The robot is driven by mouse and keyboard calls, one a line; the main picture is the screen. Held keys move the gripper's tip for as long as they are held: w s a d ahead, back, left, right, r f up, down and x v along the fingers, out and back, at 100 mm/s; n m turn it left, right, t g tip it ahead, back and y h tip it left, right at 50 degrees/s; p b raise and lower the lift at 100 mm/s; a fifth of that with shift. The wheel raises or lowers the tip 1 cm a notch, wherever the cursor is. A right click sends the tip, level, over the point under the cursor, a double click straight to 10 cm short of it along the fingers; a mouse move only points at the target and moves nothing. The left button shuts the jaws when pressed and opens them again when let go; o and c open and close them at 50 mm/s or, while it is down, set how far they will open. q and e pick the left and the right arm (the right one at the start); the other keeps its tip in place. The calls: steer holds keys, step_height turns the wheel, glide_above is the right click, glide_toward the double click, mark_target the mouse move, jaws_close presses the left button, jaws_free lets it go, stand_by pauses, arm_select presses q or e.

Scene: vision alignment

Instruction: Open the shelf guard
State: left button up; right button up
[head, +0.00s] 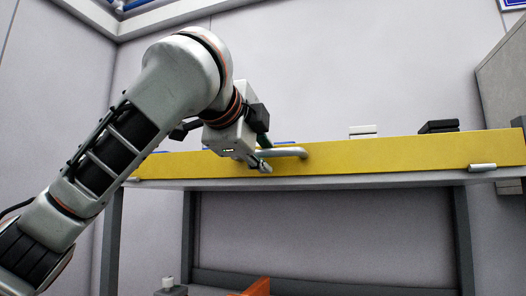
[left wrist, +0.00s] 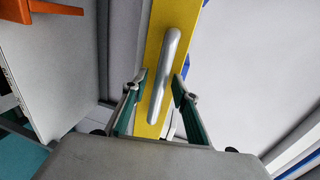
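The shelf guard (head: 390,157) is a long yellow board standing upright along the front edge of the shelf. A grey metal bar handle (head: 296,151) is fixed to it near the middle. My left gripper (head: 264,161) is at the left end of the handle. In the left wrist view, my left gripper (left wrist: 158,82) is open, with one green-backed finger on each side of the handle (left wrist: 166,65) and visible gaps to it. The guard (left wrist: 153,100) runs behind the handle there. My right gripper is in neither view.
The grey shelf edge (head: 350,182) runs under the guard, with a small light hinge-like piece (head: 482,167) at right. A white item (head: 362,131) and black items (head: 440,126) show above the guard. An orange object (head: 258,287) is below the shelf.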

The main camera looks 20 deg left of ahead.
arm_select(q)
jaws_close()
